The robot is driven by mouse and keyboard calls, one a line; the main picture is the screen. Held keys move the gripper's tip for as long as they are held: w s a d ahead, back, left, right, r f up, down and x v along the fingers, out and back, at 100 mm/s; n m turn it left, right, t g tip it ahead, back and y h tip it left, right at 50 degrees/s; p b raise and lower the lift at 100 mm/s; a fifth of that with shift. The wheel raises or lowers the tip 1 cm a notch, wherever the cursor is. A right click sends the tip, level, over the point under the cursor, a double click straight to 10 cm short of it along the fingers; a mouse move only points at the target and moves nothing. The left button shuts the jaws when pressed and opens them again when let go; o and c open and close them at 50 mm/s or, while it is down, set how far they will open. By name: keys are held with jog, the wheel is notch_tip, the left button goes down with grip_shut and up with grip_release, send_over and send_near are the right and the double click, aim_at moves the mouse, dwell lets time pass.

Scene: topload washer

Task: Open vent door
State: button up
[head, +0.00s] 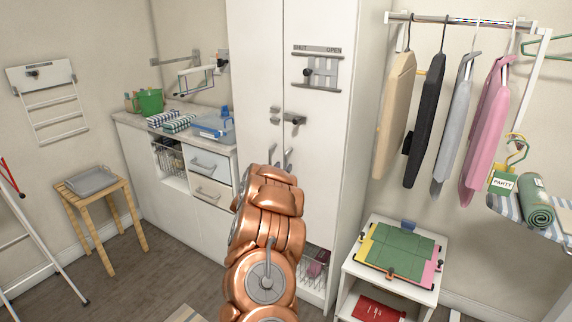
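A grey metal slider plate (317,70) is fixed high on the right door of the tall white cabinet (258,60). A label strip (317,49) above it reads SHUT at the left and OPEN at the right. It may belong to the vent door; no separate vent door is clear to me. A grey latch (288,117) spans the seam between the cabinet doors, which look closed. My copper arm rises in front of the cabinet's lower part. Small grey upright pieces show just above it; I cannot tell whether they are door handles or my fingertips.
A white counter (133,120) with drawers stands left of the cabinet. A wooden stool (98,187) with a grey tray and a ladder are further left. At right, a white side table (352,258) bears a green board below a rail (455,20) of hanging clothes.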

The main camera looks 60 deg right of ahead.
aim_at(286, 163)
jog(key=shift+x, duration=2.05)
grip_shut()
